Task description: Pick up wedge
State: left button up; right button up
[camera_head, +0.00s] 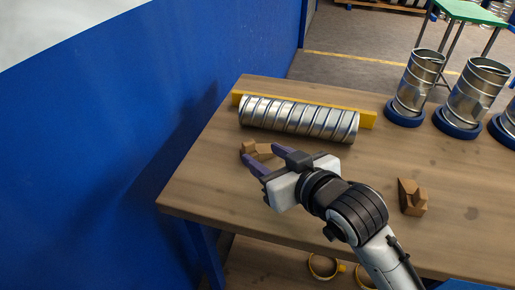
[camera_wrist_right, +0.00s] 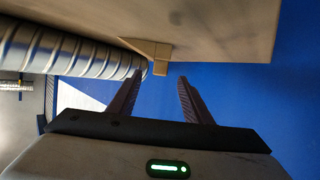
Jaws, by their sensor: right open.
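A small brown wedge (camera_head: 258,149) lies on the wooden table in front of the spiral duct, partly hidden by my right gripper. A second brown wedge (camera_head: 411,198) lies on the table to the right of my arm. My right gripper (camera_head: 263,158) is open, with its dark purple fingers pointing at the first wedge. In the right wrist view the wedge (camera_wrist_right: 160,58) shows just beyond and between the open fingertips (camera_wrist_right: 161,75). I cannot tell whether the fingers touch it. My left gripper is not in view.
The silver spiral duct (camera_head: 298,119) lies along a yellow bar (camera_head: 360,115) behind the wedge. Upright ducts in blue bases (camera_head: 404,115) stand at the right of the table (camera_head: 205,185). A blue wall (camera_head: 110,130) rises at left. The table between the wedges and upright ducts is clear.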

aim_at(250, 147)
jog(key=x, duration=0.5)
jog(key=shift+w+a+f, duration=0.2)
jog(key=shift+w, duration=0.05)
grip_shut()
